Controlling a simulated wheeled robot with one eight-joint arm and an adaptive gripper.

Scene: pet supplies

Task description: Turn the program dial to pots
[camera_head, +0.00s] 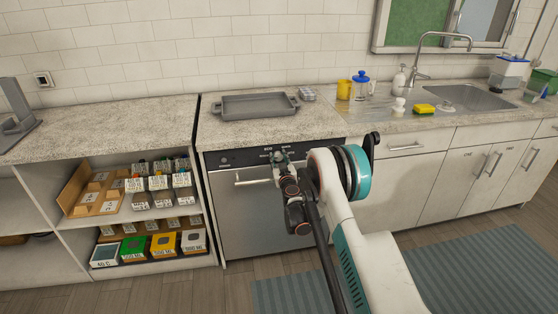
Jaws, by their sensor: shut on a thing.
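The dishwasher (245,215) stands under the counter, with a dark control panel (240,157) along its top edge. My gripper (279,158) is at this panel, right of its middle, and is shut on the program dial. The gripper covers most of the dial, so its pointer and setting cannot be read. Small pale labels show on the panel around the gripper, too small to read. My arm reaches in from the lower right.
The dishwasher's bar handle (252,182) sits just below the panel. A grey tray (255,106) rests on the counter above. Open shelves with boxes (135,245) stand at the left. Cabinets (410,185) and a sink (475,98) are at the right. A striped mat (480,265) lies on the floor.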

